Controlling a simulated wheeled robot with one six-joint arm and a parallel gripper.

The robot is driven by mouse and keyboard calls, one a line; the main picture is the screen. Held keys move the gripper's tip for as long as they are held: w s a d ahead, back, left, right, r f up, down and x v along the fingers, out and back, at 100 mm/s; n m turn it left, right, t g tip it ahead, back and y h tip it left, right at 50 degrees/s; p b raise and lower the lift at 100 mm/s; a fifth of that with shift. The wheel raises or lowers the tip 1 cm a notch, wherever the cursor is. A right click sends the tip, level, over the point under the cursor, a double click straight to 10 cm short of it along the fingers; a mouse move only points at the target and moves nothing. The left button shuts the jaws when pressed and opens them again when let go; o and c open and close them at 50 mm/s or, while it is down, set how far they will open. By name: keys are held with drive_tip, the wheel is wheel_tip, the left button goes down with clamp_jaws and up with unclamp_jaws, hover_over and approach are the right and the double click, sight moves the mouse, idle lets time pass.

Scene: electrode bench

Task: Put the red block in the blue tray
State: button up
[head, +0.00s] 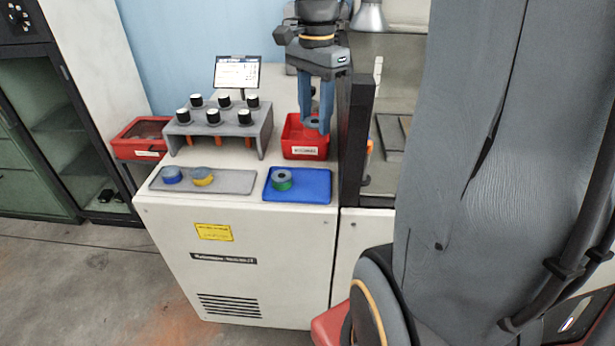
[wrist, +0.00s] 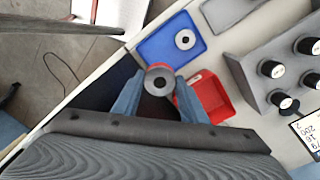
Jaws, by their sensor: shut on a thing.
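My gripper (head: 316,120) is shut on a round block with a grey, holed top (wrist: 159,79), between its blue fingers. A little red shows at the block's edge in the wrist view, so it appears to be the red block; its side is mostly hidden. In the head view the gripper holds it above the red bin at the back right of the bench. The blue tray (head: 318,187) lies on the bench's front right, nearer the front than the gripper. It also shows in the wrist view (wrist: 155,50). A green block (head: 281,183) stands in its left part.
The red bin (head: 322,142) stands behind the blue tray, beside a dark upright post (head: 352,150). A grey tray (head: 233,183) holds a blue and a yellow block. A grey rack (head: 240,131) with several black-capped knobs stands behind it. The blue tray's right part is clear.

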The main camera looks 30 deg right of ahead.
wheel_tip(320, 180, down, 15)
drive_tip(key=shift+f+p, duration=0.1)
drive_tip(key=shift+p, duration=1.05)
drive_tip(key=o, duration=1.4)
drive_tip(key=shift+f, duration=0.15)
drive_tip(key=shift+o, duration=0.2)
